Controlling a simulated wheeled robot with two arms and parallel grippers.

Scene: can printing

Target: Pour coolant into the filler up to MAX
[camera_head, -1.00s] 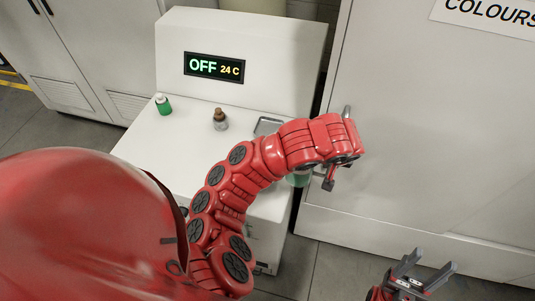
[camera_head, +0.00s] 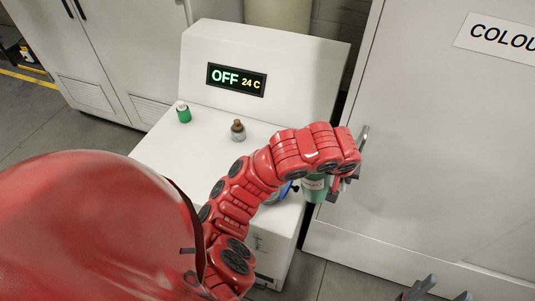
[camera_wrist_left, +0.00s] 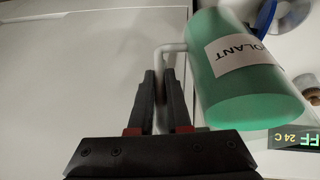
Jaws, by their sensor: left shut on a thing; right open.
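A green jug (camera_head: 315,187) with a white label hangs at the right front corner of the white machine, partly behind my left forearm. In the left wrist view the jug (camera_wrist_left: 245,75) looks tilted and its label reads in part "OLANT". My left gripper (camera_head: 346,178) is shut on its pale handle (camera_wrist_left: 168,48), between the two dark fingers (camera_wrist_left: 163,85). A blue round part (camera_wrist_left: 265,14) lies just beyond the jug; it also shows in the head view (camera_head: 284,190), mostly hidden by my arm. I cannot see a MAX mark. My right gripper (camera_head: 440,292) is open and empty at the bottom edge.
The white machine (camera_head: 205,135) has a display (camera_head: 236,79) reading "OFF 24 C". A large cabinet door with a handle (camera_head: 363,138) stands close on the right.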

